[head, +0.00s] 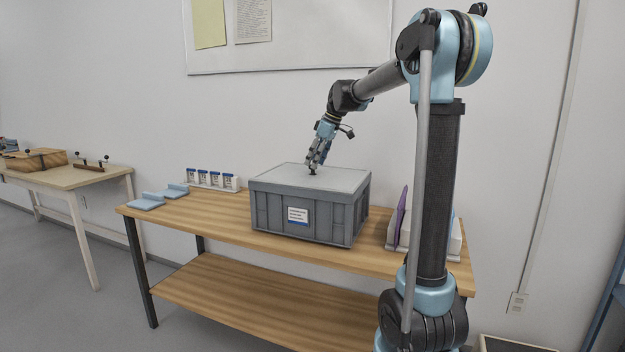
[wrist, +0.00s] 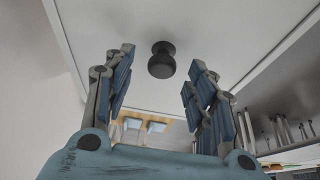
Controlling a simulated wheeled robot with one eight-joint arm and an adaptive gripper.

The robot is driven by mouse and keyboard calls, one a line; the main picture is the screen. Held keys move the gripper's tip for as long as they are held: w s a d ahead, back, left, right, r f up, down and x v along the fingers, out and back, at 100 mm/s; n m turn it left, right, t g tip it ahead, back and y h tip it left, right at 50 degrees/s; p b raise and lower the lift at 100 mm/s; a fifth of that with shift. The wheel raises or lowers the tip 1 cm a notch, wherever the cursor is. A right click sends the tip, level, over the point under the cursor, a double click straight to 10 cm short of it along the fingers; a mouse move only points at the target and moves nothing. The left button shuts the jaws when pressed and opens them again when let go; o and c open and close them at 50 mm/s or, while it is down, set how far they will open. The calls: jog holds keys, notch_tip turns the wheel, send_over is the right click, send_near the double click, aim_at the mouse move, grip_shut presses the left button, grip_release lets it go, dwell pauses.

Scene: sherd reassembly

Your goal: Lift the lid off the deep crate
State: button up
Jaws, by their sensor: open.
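The deep crate (head: 275,211) is a grey ribbed box with a white label, standing on the wooden workbench. Its light grey lid (head: 274,177) lies flat on top and covers the opening, so the inside is hidden. A small dark round knob (head: 312,171) stands up from the lid; it also shows in the wrist view (wrist: 162,62). My gripper (head: 314,164) points down just above the knob. In the wrist view my gripper (wrist: 158,72) is open, with its fingers on either side of the knob and apart from it.
Small labelled containers (head: 212,180) and pale blue pads (head: 146,202) sit left of the crate on the workbench (head: 190,217). A holder (head: 454,240) with a purple upright piece stands to the right. A second table (head: 70,178) is at the far left.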

jog(key=shift+x, duration=0.9)
grip_shut()
jog(key=shift+r, duration=0.15)
